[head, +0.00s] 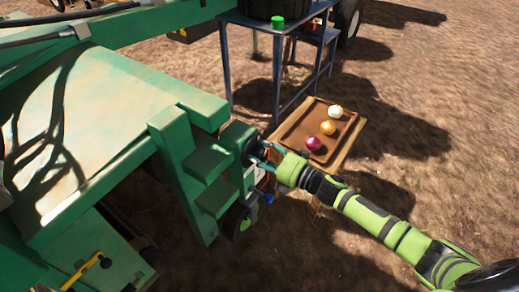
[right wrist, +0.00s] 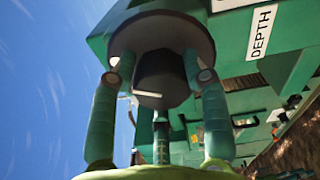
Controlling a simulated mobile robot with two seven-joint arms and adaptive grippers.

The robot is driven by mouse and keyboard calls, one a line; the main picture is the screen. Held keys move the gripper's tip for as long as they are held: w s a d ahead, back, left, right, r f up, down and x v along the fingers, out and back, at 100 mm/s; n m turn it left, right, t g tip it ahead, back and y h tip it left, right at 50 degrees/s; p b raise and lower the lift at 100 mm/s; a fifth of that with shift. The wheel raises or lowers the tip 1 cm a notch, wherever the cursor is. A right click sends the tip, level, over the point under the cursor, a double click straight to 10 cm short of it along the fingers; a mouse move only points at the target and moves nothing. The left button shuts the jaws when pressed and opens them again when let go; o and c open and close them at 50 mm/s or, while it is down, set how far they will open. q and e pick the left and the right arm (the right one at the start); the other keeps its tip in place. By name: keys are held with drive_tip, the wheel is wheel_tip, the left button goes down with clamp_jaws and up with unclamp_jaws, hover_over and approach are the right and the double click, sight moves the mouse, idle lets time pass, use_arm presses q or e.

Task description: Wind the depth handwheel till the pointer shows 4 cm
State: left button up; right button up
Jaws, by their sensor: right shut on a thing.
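The depth handwheel (right wrist: 162,30) is a dark round disc with a dark hub, on the side of the green machine. It also shows in the head view (head: 251,150), small and partly covered by my gripper. My right gripper (head: 266,156) meets it from the right. In the right wrist view my right gripper (right wrist: 160,85) has its fingers around the wheel and is shut on it. A white mark lies across the hub. A white label reading DEPTH (right wrist: 262,30) is on the green housing beside the wheel. I cannot make out the pointer or its reading. My left gripper is not in view.
The green machine (head: 90,130) fills the left of the head view. A brown tray (head: 291,134) with three onions stands just beyond my right gripper. A blue metal table (head: 262,28) with a green cylinder (head: 277,22) stands behind. Bare soil lies to the right.

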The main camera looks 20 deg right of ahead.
drive_tip(key=shift+w+d+r+m, duration=0.3)
drive_tip(key=shift+d+r+m, duration=0.05)
drive_tip(key=shift+m, duration=0.25)
drive_tip(key=m+p, duration=0.1)
drive_tip(key=m, duration=0.1)
drive_tip(key=shift+m+p, duration=0.3)
drive_tip(key=shift+m, duration=0.1)
drive_tip(key=m+p, duration=0.1)
drive_tip(key=m, duration=0.1)
drive_tip(key=shift+f+m, duration=0.1)
drive_tip(key=shift+m, duration=0.2)
drive_tip(key=m+p, duration=0.1)
drive_tip(key=m, duration=0.3)
drive_tip(key=shift+f+p, duration=0.2)
drive_tip(key=shift+p, duration=0.1)
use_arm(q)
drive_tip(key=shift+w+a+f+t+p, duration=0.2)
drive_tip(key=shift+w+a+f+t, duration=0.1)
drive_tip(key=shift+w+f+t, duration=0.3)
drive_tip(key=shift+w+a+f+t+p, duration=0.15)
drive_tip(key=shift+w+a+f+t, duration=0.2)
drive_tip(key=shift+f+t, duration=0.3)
use_arm(e)
drive_tip(key=shift+s+f+m, duration=0.1)
drive_tip(key=shift+f+m, duration=0.1)
drive_tip(key=shift+m, duration=1.6)
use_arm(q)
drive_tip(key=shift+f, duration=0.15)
